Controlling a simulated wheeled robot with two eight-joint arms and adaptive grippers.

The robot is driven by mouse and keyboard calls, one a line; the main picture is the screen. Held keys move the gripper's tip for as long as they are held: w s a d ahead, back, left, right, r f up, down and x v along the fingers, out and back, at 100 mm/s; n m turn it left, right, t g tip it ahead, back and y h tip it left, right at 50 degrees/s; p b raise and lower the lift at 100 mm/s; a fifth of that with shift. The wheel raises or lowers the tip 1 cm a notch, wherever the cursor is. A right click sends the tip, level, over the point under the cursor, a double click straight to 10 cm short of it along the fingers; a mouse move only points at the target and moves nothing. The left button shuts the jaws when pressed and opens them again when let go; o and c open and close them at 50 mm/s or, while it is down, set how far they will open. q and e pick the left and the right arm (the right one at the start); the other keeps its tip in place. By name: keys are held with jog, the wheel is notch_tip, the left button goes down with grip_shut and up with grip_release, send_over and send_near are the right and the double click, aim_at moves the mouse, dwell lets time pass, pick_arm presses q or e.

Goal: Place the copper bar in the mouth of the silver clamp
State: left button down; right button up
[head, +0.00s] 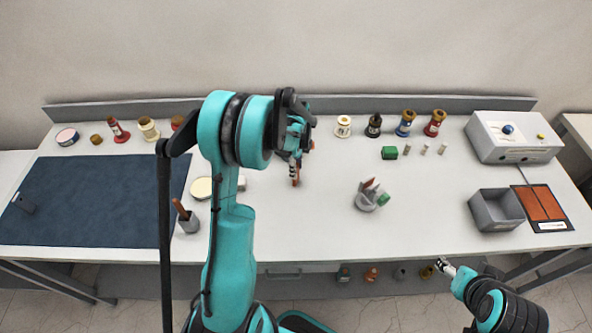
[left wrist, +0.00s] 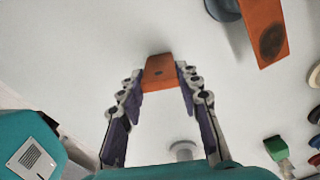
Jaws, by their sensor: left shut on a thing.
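My left gripper (head: 296,168) is shut on a copper bar (head: 296,181) and holds it over the middle of the table. In the left wrist view the bar (left wrist: 158,72) sits between the two fingertips (left wrist: 158,76), its near end facing the camera. To its right in the head view stands a grey round-based piece (head: 366,204) with a reddish plate and a green part; it may be the silver clamp, but its mouth is not clear. The held bar is apart from it. My right gripper (head: 443,267) is low at the table's front edge; its jaws are too small to judge.
Several spools (head: 404,123) stand along the back. A green block (head: 389,153) lies right of centre. A grey bin (head: 497,209) and a control box (head: 513,137) are at right. A dark mat (head: 90,200) covers the left. A grey cup (head: 187,223) stands beside my left arm.

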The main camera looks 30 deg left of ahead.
pick_arm(q)
jog(key=shift+r, duration=0.45)
notch_tip(320, 180, up, 3)
jog(key=shift+f+p, duration=0.1)
jog(key=shift+p, duration=0.2)
jog(key=d+r+m+p, duration=0.15)
jog(key=d+r, duration=0.35)
jog(key=d, duration=0.7)
jog(key=d+r+m+p, duration=0.1)
jog(key=d+r+m, duration=0.3)
jog(key=d, duration=0.7)
jog(key=d+r+m+p, duration=0.15)
jog(key=d+r, duration=0.45)
jog(key=d, duration=0.6)
jog(key=shift+w+a+f+b, duration=0.15)
jog(key=shift+w+a+f, duration=0.7)
jog(key=shift+a+f, duration=0.95)
jog(key=shift+w+a+f+b, duration=0.1)
jog(key=shift+w+a+f, duration=0.8)
jog(key=shift+a+f, duration=0.9)
jog(key=shift+w+a+f+b, duration=0.15)
jog(key=shift+w+a+f, duration=0.7)
jog(key=shift+a+f, duration=0.95)
jog(key=shift+d+f, duration=0.3)
